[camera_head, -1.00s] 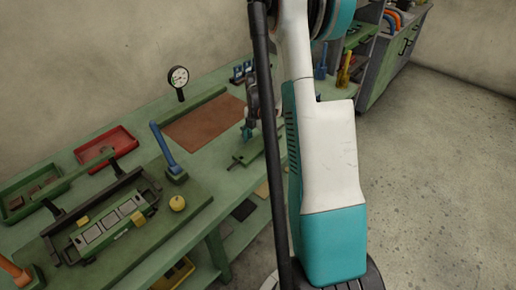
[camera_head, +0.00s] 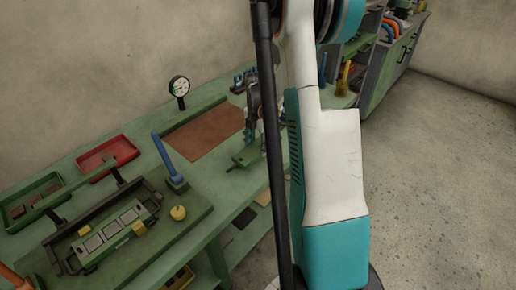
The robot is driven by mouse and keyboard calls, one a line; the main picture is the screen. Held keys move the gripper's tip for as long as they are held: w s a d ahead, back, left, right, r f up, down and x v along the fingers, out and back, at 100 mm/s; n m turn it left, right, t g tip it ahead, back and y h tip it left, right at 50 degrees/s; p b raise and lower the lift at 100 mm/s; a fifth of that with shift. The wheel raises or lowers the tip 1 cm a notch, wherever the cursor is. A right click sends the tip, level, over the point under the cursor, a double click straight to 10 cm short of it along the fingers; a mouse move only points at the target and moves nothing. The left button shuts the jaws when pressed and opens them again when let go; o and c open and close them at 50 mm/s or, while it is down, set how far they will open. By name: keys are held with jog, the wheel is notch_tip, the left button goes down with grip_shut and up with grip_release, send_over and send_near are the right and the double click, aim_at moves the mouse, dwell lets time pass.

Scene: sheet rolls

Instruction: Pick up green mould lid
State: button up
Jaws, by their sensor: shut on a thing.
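The green mould lid (camera_head: 246,158) is a small flat green piece at the right part of the green bench, partly hidden behind my arm. My gripper (camera_head: 249,141), with teal fingertips, points down at the lid and is shut on it. The lid looks slightly tilted. It is at or just above the bench top; the gap is too small to tell.
A brown mat (camera_head: 203,134) and a dial gauge (camera_head: 179,87) are left of the lid. A red tray (camera_head: 107,154), a green tray (camera_head: 35,201), a blue-handled tool (camera_head: 166,160) and a mould fixture (camera_head: 107,235) stand further left. A yellow knob (camera_head: 178,213) is in front.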

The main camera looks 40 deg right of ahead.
aim_at(258, 146)
notch_tip(258, 146, up, 16)
jog(key=p, duration=0.4)
jog(key=shift+r+p, duration=0.15)
jog(key=shift+p, duration=0.2)
